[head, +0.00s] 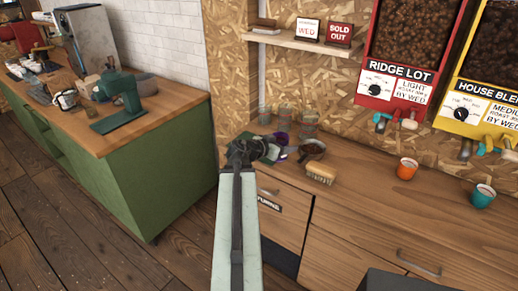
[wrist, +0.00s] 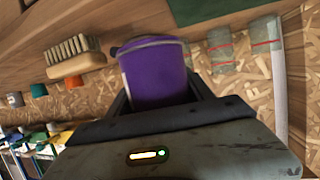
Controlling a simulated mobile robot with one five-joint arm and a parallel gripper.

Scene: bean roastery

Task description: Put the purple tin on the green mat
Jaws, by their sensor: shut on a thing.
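The purple tin (wrist: 157,76) is between the fingers of my gripper (wrist: 160,100) in the wrist view, with its pale rim showing. In the head view only a small part of the purple tin (head: 281,139) shows beyond my gripper (head: 274,149), which is over the back left of the wooden counter. My gripper is shut on the tin. A dark green flat piece, likely the green mat (wrist: 206,9), shows at the top of the wrist view, apart from the tin. In the head view my arm hides much of that area. I cannot tell the tin's height above the counter.
An orange cup (head: 407,169) and a teal cup (head: 482,196) stand farther right. Counter between brush and orange cup is clear.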

